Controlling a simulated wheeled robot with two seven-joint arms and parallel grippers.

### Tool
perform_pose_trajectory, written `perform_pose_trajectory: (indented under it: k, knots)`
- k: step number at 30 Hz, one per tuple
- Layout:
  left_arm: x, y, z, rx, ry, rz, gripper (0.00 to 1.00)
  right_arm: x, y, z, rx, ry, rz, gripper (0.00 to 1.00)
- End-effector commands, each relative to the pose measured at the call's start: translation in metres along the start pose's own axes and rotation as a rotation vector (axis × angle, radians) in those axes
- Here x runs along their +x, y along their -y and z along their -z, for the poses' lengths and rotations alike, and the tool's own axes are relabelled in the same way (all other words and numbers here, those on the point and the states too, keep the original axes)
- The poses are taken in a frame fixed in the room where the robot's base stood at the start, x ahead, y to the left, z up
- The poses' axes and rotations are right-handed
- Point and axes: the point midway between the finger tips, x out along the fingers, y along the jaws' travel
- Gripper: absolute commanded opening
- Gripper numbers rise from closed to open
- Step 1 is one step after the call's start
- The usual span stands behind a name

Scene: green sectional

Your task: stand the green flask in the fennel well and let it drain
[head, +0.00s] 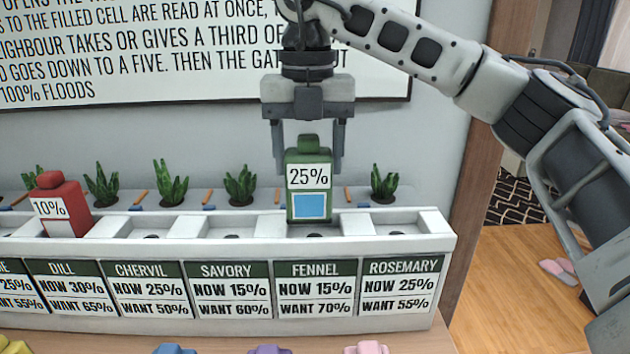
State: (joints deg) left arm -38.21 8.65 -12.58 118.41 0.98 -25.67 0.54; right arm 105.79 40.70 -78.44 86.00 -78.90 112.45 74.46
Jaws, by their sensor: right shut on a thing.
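The green flask (308,190) is upright, with a white 25% label and a blue square on its front. My right gripper (308,160) comes down from above and is shut on the flask, one finger at each side. The flask's lower end is at the opening of the fennel well, above the FENNEL card (316,288), which reads now 15%, want 70%. I cannot tell whether the flask touches the well's floor. My left gripper is not in view.
A red flask (62,203) marked 10% stands in the dill well. The white trough (380,246) has empty chervil, savory and rosemary wells. Plants (240,186) line its back. Blue (174,349), purple (269,349) and pink (366,347) tops show in front.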

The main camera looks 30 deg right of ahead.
Motion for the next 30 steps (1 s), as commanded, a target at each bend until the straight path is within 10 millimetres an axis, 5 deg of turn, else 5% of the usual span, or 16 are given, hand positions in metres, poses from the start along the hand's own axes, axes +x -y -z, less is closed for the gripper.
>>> perform_pose_trajectory:
  k: [12,25,26,27,30]
  knots:
    - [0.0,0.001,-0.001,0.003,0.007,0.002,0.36,0.049,0.01,-0.015,0.001,0.0,-0.001,0.31]
    - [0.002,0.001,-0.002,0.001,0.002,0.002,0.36,0.056,0.009,-0.015,0.002,0.001,-0.002,0.31]
    - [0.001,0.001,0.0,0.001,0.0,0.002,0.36,0.055,0.009,-0.015,0.002,0.001,-0.001,0.64]
    - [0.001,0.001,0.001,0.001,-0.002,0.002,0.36,0.055,0.009,-0.015,0.002,0.001,-0.001,0.76]
    - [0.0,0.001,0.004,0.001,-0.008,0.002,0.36,0.055,0.009,-0.015,0.002,0.001,-0.001,0.81]
